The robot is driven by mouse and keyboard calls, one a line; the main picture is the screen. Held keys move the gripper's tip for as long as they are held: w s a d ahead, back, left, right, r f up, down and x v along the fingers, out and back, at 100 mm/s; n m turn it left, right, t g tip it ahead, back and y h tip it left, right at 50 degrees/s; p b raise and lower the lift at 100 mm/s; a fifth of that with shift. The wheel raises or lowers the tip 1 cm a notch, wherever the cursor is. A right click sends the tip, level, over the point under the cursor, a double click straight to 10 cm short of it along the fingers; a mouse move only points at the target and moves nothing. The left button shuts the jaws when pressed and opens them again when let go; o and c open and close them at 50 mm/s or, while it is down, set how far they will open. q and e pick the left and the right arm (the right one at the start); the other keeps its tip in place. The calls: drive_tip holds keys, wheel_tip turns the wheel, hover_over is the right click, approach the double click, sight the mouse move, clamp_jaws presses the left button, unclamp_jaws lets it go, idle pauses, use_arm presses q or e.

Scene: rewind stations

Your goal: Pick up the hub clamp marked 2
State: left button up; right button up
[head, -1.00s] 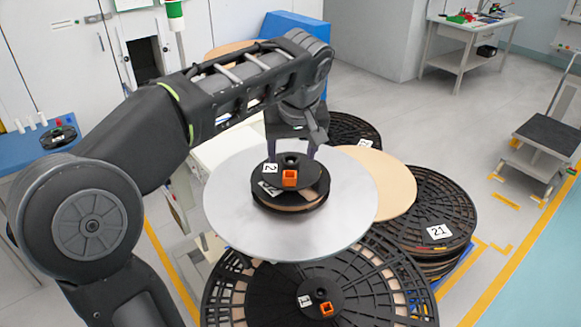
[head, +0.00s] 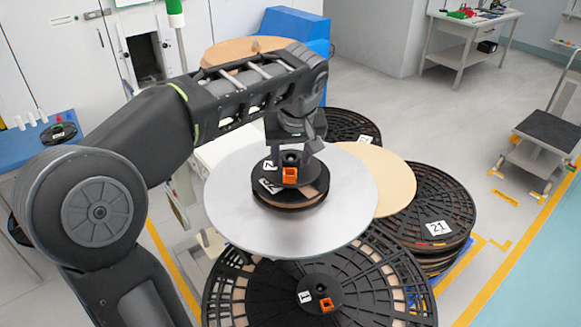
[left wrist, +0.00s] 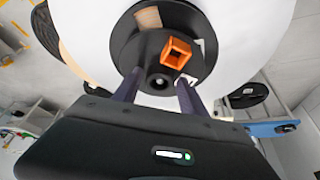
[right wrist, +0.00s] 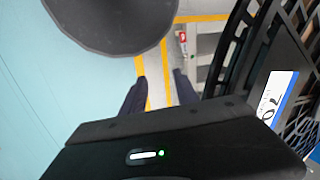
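The hub clamp marked 2 (head: 288,176) is black with an orange square socket and a white label. It sits upright on a small black-flanged reel (head: 303,198) at the centre of a pale round disc (head: 225,205). My left gripper (head: 296,148) is above it, pointing down, fingers on either side of its dark central knob. In the left wrist view the knob (left wrist: 159,82) lies between the open fingertips (left wrist: 158,80), with gaps showing; whether they touch lower down is hidden. My right gripper (right wrist: 158,88) is open and empty, out of the head view.
A similar clamp marked 1 (head: 319,294) sits on a large black slotted reel (head: 262,291) in front. A reel stack labelled 21 (head: 431,195) and a tan disc (head: 390,180) are at right. Open floor lies beyond; a blue table (head: 30,150) is at far left.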

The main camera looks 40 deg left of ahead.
use_arm(q)
clamp_jaws()
idle(0.3)
drive_tip(key=shift+r, duration=0.1)
